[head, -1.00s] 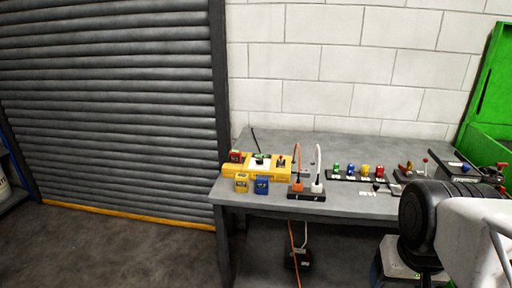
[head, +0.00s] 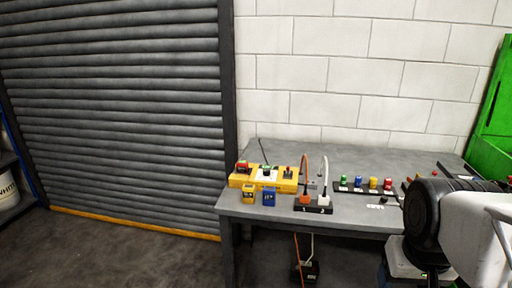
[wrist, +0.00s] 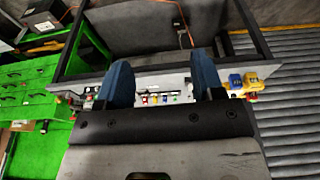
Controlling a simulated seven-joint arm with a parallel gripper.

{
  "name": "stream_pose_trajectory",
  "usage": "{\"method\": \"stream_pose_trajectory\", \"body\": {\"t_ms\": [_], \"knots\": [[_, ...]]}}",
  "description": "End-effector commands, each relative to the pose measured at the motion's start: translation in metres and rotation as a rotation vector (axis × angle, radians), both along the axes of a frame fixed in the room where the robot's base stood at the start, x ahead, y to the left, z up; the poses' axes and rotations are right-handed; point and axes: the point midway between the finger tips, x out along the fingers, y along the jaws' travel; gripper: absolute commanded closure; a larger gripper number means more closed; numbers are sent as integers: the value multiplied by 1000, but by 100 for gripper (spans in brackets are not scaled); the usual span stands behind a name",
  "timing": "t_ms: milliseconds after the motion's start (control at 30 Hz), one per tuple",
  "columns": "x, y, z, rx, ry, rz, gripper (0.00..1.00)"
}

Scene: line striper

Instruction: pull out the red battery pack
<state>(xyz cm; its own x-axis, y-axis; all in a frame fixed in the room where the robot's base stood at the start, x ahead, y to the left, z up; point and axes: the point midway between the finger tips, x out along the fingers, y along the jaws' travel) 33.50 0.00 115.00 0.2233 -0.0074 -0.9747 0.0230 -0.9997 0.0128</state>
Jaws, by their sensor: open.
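A red battery pack (head: 242,167) sits on the left end of a yellow charger-like unit (head: 283,184) at the left end of the grey workbench. A yellow pack (head: 249,194) and a blue pack (head: 269,196) stand in front of that unit. In the wrist view, upside down, the yellow unit (wrist: 252,76) shows small at the right. My gripper (wrist: 162,85) has its two blue fingers apart with nothing held between them; it is well away from the red pack. In the head view only my arm shows at the lower right, and the fingers are not visible.
The workbench (head: 345,217) also carries a black power strip (head: 313,205) with an orange and a white plug, and a row of coloured knobs (head: 366,184). A green cabinet (head: 492,130) stands at the right. A roller shutter (head: 115,110) is at the left.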

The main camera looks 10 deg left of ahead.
Motion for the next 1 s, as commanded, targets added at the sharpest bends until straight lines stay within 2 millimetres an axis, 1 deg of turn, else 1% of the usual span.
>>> {"method": "stream_pose_trajectory", "body": {"t_ms": [167, 533, 800, 1000], "knots": [[32, 7, 17, -10, 10, 63, 38], [111, 29, 53, -35, 35, 231, 38], [170, 50, 72, -53, 52, 354, 38], [215, 68, 81, -64, 64, 444, 38]]}}
